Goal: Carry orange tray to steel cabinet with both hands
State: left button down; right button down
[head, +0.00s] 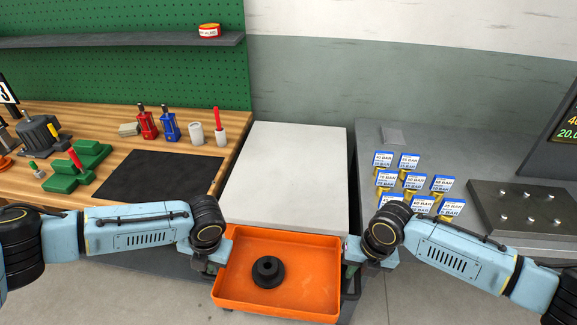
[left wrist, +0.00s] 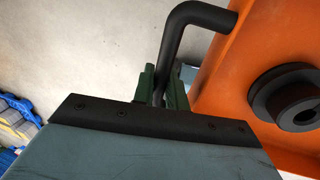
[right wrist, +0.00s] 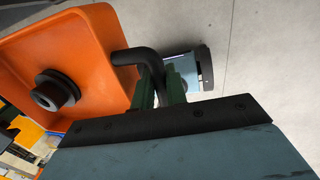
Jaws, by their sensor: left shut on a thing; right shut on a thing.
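The orange tray (head: 317,272) is in front of the pale-topped cabinet (head: 290,165), near the bottom of the head view. A black stepped round part (head: 268,271) lies in the tray, and it also shows in both wrist views (left wrist: 290,95) (right wrist: 55,90). My left gripper (head: 220,252) is shut on the tray's left black handle (left wrist: 195,15). My right gripper (head: 357,255) is shut on its right black handle (right wrist: 140,58). The tray looks about level. Its underside is hidden, so I cannot tell what is beneath it.
The cabinet top is bare. A wooden bench (head: 115,112) stands left with a dark mat (head: 160,175), red and blue tools and green blocks. A grey bench (head: 440,150) stands right with several blue-and-white labelled gauges (head: 413,180) and a steel plate (head: 525,220).

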aim_at(287, 179)
jog(key=i, duration=1.3)
